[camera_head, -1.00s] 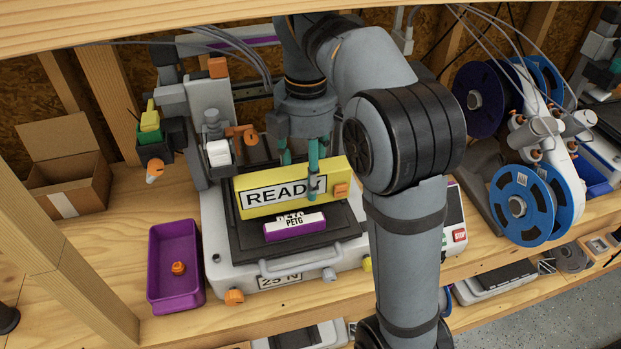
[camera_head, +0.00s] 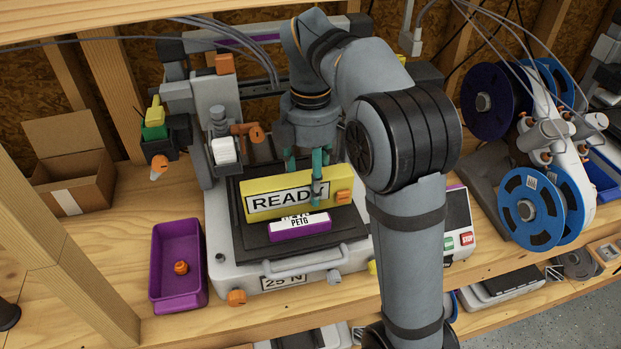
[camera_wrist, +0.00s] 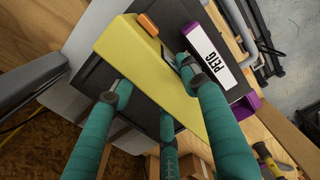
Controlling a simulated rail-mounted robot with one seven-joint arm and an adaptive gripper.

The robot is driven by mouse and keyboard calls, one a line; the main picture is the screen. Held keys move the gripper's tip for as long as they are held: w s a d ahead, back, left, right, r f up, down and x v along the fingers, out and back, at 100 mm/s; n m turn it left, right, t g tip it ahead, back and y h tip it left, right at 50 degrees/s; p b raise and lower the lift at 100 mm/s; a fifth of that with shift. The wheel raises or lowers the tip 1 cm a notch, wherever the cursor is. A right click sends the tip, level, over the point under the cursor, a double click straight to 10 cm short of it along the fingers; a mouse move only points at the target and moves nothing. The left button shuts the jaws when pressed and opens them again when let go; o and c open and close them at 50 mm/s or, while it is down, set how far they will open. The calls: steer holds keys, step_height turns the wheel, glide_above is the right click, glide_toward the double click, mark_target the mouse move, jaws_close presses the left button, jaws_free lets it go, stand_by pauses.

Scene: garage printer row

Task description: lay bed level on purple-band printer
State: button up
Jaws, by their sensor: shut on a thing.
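The bed level appears to be the yellow bar marked READY (camera_head: 275,203), with an orange button at its right end. It also shows in the wrist view (camera_wrist: 135,55). My gripper (camera_head: 304,182) is shut on the bar, with teal fingers on its front and back. The bar is over the black bed (camera_head: 350,229) of the printer with the purple band (camera_head: 235,41), long side across the bed. I cannot tell whether it touches the bed. The fingers also show in the wrist view (camera_wrist: 160,98). The bar hides part of the bed behind it.
A purple-and-white PETG block (camera_head: 300,227) lies on the bed just in front of the bar. A purple tray (camera_head: 159,285) with an orange piece stands left of the printer. An open cardboard box (camera_head: 75,195) is farther left. Blue spools (camera_head: 532,208) stand at the right.

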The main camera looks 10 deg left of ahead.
steer(key=shift+f, duration=0.15)
stand_by(0.3)
steer(key=o, duration=1.3)
steer(key=shift+o, duration=0.4)
steer(key=shift+s+d+r+p, duration=0.25)
steer(key=shift+s+r+p, duration=0.3)
steer(key=shift+r, duration=0.3)
steer(key=shift+s+d+r+p, duration=0.2)
steer(key=shift+s+r+p, duration=0.15)
steer(key=shift+r+p, duration=0.4)
steer(key=shift+s+d+r+p, duration=0.25)
steer(key=shift+s+r+p, duration=0.25)
steer(key=shift+r, duration=0.4)
steer(key=shift+w+f, duration=0.1)
steer(key=shift+f, duration=0.05)
steer(key=f+b, duration=0.1)
steer(key=w+f, duration=0.1)
steer(key=a+f+b, duration=0.1)
steer(key=shift+w+f+b, duration=0.15)
steer(key=shift+w+b, duration=0.2)
steer(key=shift+d+r, duration=0.1)
steer(key=shift+r, duration=0.1)
